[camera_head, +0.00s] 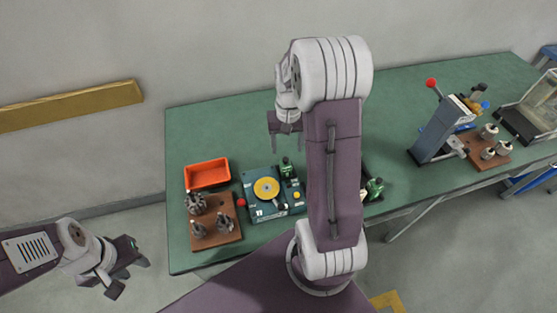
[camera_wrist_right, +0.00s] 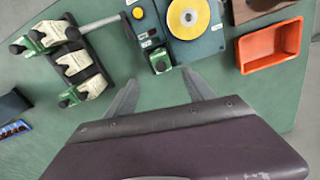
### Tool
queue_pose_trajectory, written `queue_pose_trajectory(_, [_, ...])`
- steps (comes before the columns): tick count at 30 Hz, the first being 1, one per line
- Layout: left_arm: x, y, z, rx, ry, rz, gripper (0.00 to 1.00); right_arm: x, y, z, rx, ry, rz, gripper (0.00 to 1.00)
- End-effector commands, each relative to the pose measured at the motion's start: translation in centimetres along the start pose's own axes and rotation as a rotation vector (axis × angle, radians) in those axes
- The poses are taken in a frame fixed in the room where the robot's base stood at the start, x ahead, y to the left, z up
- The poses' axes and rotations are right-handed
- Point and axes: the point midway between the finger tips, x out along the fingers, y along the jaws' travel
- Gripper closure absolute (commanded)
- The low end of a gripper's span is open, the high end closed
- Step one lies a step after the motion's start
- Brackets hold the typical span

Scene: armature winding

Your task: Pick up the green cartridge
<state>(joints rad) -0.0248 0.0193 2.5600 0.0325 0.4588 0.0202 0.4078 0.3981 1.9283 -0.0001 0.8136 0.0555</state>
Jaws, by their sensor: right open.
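A green cartridge (camera_head: 287,168) stands at the back right of the blue winder base with a yellow disc. In the right wrist view this cartridge (camera_wrist_right: 160,61) lies just ahead of my open fingertips, between their lines and apart from them. More green-and-white cartridges (camera_wrist_right: 72,63) sit in a dark rack at the left of that view. In the head view one green cartridge (camera_head: 374,188) of the rack shows beside my right arm, which hides the rest. My right gripper (camera_head: 284,138) is open and empty above the table. My left gripper (camera_head: 130,277) is open and empty, off the table's left.
The winder (camera_head: 253,208) stands beside an orange bin (camera_head: 207,174) and a brown board (camera_head: 229,235) with several armatures. A lever press (camera_head: 435,133) and another brown board (camera_head: 499,157) stand at the right. The table (camera_head: 225,120) is clear behind the bin.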

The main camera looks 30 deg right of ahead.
Motion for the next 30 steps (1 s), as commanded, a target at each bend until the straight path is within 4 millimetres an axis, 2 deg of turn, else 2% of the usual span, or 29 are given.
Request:
queue_pose_trajectory(6, [0.0, 0.0, 0.0, 0.000, 0.000, 0.000, 0.64, 3.3, -0.1, 0.1, 0.000, -0.005, 0.000, 0.39])
queue_pose_trajectory(12, [-0.1, 0.0, 0.0, 0.000, 0.000, 0.000, 0.64, 4.2, -0.2, 0.1, -0.001, -0.004, 0.000, 0.39])
queue_pose_trajectory(19, [-0.2, 0.0, 0.0, 0.000, 0.000, 0.000, 0.64, 8.2, -0.6, 0.3, 0.000, -0.006, 0.000, 0.39])
queue_pose_trajectory(27, [-0.2, 0.0, 0.0, 0.000, 0.000, 0.000, 0.64, 8.8, -0.6, 0.2, 0.000, -0.002, 0.000, 0.39])
queue_pose_trajectory(28, [-0.2, 0.0, 0.0, 0.000, 0.000, 0.000, 0.64, 8.8, -0.6, 0.2, 0.000, -0.002, 0.000, 0.44])
queue_pose_trajectory(30, [-0.2, 0.0, 0.0, 0.000, 0.000, 0.000, 0.64, 8.8, -0.6, 0.2, 0.000, -0.002, 0.000, 0.64])
